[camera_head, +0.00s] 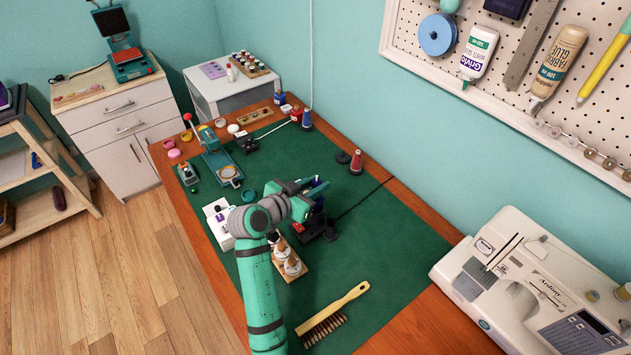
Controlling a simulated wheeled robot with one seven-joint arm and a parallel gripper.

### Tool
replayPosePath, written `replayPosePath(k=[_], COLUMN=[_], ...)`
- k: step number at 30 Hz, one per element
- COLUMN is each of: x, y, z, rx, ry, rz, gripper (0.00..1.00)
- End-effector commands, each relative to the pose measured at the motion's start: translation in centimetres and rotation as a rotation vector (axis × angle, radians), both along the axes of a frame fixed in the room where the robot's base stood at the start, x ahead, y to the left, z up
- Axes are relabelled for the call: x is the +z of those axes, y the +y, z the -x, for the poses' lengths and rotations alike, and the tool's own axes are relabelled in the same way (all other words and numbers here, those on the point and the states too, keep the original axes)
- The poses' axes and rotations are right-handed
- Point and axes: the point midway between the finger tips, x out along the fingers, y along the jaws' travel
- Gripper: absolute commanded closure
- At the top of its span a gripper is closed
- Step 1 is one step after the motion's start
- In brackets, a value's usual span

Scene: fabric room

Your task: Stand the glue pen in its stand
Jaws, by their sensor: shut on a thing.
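My green arm reaches over the green mat (391,249), and my gripper (317,188) is near the middle of the mat. The gripper is shut on a small dark-blue thing, which looks like the glue pen (318,184). The fingers and wrist hide most of it, and its tilt cannot be told. A dark low block with a black cord, which looks like the pen's stand (329,232), sits on the mat just below the gripper in the picture. My wrist partly covers the stand. Whether pen and stand touch cannot be told.
A wooden holder with white-topped pieces (288,264), a white box (220,220) and a wooden brush (336,313) are near my arm. A sewing machine (530,275) is at right. The mat's right part is clear.

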Motion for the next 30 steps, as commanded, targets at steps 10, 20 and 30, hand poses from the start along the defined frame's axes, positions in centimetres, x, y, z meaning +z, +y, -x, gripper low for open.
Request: replayPosePath(k=[10,20,30], x=[-1.9,-3.4,-4.1], y=[0.0,0.1,-0.5], z=[0.0,0.0,0.0], rx=[0.001,0.001,-0.006], ry=[0.002,0.002,0.0], rz=[0.001,0.001,0.0], gripper=[0.97,0.97,0.97])
